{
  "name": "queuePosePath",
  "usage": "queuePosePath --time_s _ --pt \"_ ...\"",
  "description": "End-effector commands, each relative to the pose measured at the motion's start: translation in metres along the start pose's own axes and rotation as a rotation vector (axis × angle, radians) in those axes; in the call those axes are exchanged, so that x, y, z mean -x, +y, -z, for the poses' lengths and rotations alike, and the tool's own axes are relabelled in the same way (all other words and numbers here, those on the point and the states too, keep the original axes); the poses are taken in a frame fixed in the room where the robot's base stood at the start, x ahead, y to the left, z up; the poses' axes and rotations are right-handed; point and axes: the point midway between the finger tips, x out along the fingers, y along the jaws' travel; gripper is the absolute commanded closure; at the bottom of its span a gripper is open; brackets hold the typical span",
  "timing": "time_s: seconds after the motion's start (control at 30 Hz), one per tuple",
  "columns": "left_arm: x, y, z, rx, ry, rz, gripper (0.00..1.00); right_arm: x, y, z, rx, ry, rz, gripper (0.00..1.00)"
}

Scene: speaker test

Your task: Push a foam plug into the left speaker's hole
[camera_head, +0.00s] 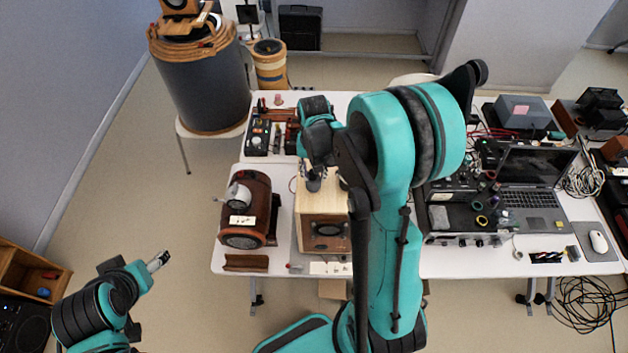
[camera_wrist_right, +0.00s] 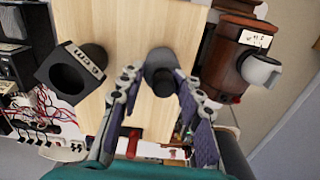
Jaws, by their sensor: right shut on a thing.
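My right gripper (camera_head: 314,182) is low over the pale wooden speaker box (camera_head: 322,203). In the right wrist view its two fingers (camera_wrist_right: 157,80) are shut on a dark grey round foam plug (camera_wrist_right: 160,64), held over the box's wooden top (camera_wrist_right: 130,30). I cannot tell whether the plug touches the top. A black ring piece marked "6 cm" (camera_wrist_right: 70,78), with a round opening, is beside it on the box. A red-brown rounded speaker (camera_head: 262,195) stands left of the box. My left gripper (camera_head: 158,261) is away from the table; its jaw opening is unclear.
A white piece (camera_head: 239,195) sits on the brown speaker. A brown trough (camera_head: 246,263) lies at the table's front edge. A laptop (camera_head: 530,180), black equipment and cables crowd the right table. A large dark drum (camera_head: 205,85) stands behind on the left.

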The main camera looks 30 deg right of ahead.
Motion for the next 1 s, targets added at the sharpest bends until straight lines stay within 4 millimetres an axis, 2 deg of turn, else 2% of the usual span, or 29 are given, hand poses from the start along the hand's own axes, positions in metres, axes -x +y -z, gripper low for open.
queuePosePath --time_s 0.57,1.0 --pt "0.0 0.0 0.0 0.0 0.0 0.0 0.31 -0.001 -0.002 -0.002 0.003 -0.004 0.004 1.0" --pt "0.018 0.0 0.013 0.0 0.0 0.0 0.31 0.033 -0.001 -0.001 0.002 -0.003 0.003 1.0"
